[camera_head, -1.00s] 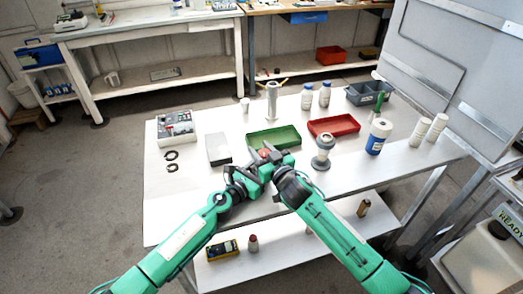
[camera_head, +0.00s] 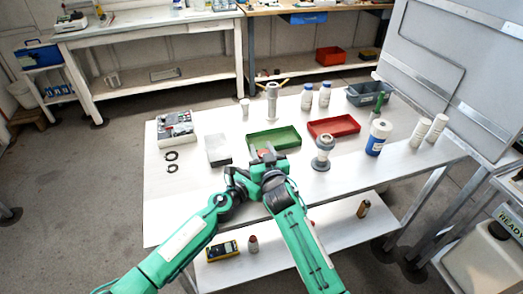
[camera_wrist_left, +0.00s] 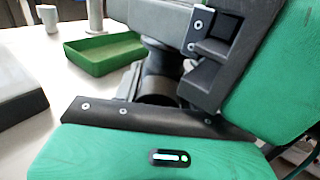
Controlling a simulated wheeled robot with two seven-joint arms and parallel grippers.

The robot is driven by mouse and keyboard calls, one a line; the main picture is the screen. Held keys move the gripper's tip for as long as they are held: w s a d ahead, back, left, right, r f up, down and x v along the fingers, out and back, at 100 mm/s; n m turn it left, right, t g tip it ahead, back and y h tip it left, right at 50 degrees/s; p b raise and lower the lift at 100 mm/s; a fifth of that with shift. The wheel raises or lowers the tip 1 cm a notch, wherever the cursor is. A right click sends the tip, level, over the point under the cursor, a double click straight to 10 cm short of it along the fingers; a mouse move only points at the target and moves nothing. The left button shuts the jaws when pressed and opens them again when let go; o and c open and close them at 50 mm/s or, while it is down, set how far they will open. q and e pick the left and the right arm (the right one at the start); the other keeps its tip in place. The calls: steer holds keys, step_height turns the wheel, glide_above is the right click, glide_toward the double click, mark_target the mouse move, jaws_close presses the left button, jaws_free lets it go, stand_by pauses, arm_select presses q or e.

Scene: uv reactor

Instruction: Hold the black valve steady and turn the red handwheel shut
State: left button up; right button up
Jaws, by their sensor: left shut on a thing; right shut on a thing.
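The black valve (camera_wrist_left: 160,85) shows in the left wrist view as a dark cylindrical body between the jaws of my left gripper (camera_wrist_left: 172,98). In the head view my left gripper (camera_head: 240,178) is at the table's front middle, shut on the valve, which is mostly hidden there. My right gripper (camera_head: 268,158) is right beside it, shut at the top of the valve, where the red handwheel sits. The handwheel is almost wholly covered by the right gripper, so its angle cannot be read.
A green tray (camera_head: 290,135) lies just behind the grippers, with a red tray (camera_head: 350,122) to its right. A grey flanged fitting (camera_head: 323,152) stands close on the right. A grey box (camera_head: 217,150) and black rings (camera_head: 171,162) lie left. The table's (camera_head: 165,210) front left is clear.

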steer(key=shift+d+f+h, duration=0.15)
steer(key=shift+d+h, duration=0.15)
steer(key=shift+d, duration=0.05)
steer(key=o, duration=1)
steer(key=shift+a, duration=0.1)
steer(key=shift+s, duration=0.55)
steer(key=v, duration=1.1)
steer(key=shift+w, duration=0.15)
